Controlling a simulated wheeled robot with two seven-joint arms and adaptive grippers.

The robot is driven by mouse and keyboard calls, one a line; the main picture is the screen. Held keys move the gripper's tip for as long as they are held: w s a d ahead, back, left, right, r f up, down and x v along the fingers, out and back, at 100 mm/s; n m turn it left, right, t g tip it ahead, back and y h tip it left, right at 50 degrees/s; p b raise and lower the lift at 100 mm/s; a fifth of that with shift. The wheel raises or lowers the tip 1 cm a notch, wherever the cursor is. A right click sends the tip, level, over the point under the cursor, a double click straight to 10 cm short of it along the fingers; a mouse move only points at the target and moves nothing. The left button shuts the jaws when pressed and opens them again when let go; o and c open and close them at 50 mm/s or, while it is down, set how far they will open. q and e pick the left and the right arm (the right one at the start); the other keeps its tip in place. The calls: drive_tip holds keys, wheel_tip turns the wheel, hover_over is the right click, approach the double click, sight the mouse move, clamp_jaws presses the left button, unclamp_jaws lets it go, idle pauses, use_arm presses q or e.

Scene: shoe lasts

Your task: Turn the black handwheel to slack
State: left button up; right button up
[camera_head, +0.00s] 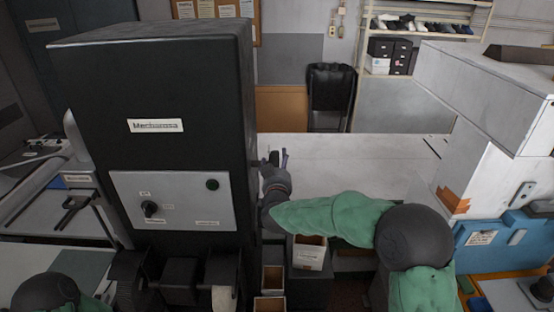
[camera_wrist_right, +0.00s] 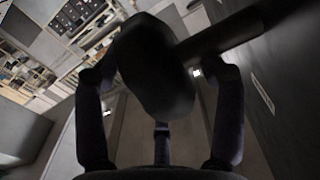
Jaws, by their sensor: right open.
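The black handwheel (camera_wrist_right: 155,65) fills the middle of the right wrist view as a dark rounded shape on a thick shaft running to the upper right. My right gripper (camera_wrist_right: 158,78) is open, with one finger on each side of the wheel. I cannot tell whether either finger touches it. In the head view my right gripper (camera_head: 273,168) is at the right side of the tall black machine (camera_head: 155,80), and the wheel is hard to tell from the fingers there. My left gripper is not in view.
The machine's front has a grey panel (camera_head: 180,203) with a black knob (camera_head: 150,208). A white table (camera_head: 340,160) lies behind my right arm, mostly clear. Small open boxes (camera_head: 310,252) stand below the arm. A blue bin (camera_head: 500,240) and a white machine (camera_head: 495,95) stand at right.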

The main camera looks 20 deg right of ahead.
drive_tip(key=shift+w, duration=0.4)
